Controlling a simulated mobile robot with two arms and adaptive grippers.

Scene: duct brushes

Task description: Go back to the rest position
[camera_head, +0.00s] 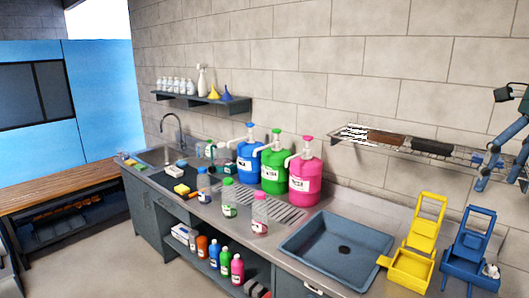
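No gripper of mine can be made out in the head view. Several brushes lie on a wire shelf on the wall at the right. One has white bristles (355,132), one is a brown brush or block (388,138), and one is dark (432,147). A dark blue-grey jointed structure (508,140) stands at the right edge, partly cut off, and I cannot tell what it is.
A long counter has an empty blue-grey sink (335,250) and a steel sink (165,155). Blue (248,162), green (273,172) and pink (305,180) pump jugs stand between them. A yellow wringer (415,255) and a blue wringer (470,255) stand at the right.

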